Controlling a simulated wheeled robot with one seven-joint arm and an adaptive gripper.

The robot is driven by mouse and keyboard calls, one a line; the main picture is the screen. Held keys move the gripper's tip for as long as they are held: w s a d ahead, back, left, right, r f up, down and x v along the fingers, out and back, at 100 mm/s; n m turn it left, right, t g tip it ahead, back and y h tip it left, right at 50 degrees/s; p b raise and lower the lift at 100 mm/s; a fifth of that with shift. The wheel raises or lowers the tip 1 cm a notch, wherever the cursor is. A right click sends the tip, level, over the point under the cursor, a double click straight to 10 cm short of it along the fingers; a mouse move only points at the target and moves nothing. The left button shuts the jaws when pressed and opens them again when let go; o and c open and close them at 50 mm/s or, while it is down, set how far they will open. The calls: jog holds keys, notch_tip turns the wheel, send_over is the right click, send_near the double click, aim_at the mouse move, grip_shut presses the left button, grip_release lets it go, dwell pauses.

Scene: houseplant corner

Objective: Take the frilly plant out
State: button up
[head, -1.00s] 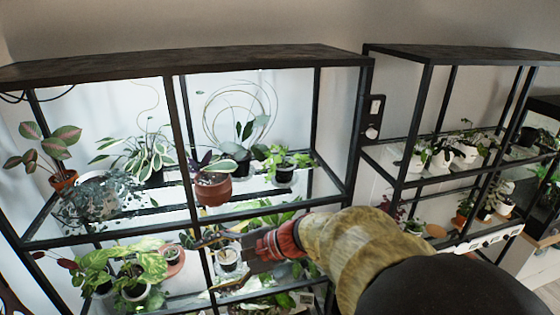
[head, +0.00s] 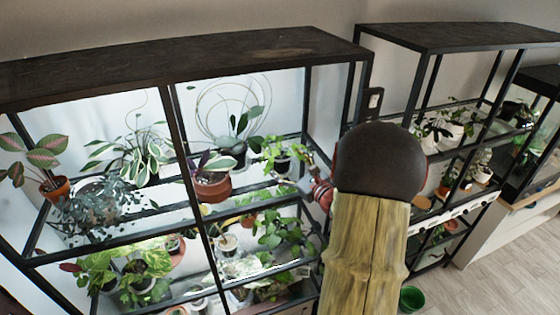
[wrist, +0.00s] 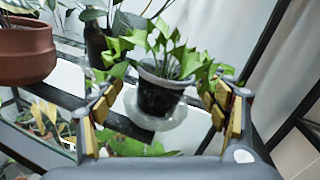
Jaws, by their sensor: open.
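The frilly plant has bright green lobed leaves and a dark-soiled pot with a pale rim. It stands on the upper shelf of the left rack in the head view (head: 281,163). In the wrist view the frilly plant (wrist: 160,95) stands upright on a clear saucer (wrist: 155,118). My gripper (wrist: 163,104) is open, with yellow-padded fingers on either side of the pot and gaps left between. In the head view my gripper (head: 311,172) is at the right end of that shelf, partly hidden by my arm.
A terracotta pot (wrist: 25,52) with a broad-leaved plant stands left of it. A dark vase (wrist: 97,45) is close behind. Black rack posts (head: 307,110) and shelf edges frame the space. More plants fill the lower shelf (head: 190,295).

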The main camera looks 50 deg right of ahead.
aim_at(274, 150)
jog(key=x, duration=0.2)
jog(key=p+x, duration=0.1)
jog(key=x, duration=0.1)
jog(key=shift+w+d+r, duration=0.1)
jog(key=shift+w+r, duration=0.1)
jog(key=shift+w, duration=0.05)
jog(key=shift+s, duration=0.1)
jog(key=shift+c, duration=0.4)
jog(key=c, duration=1.1)
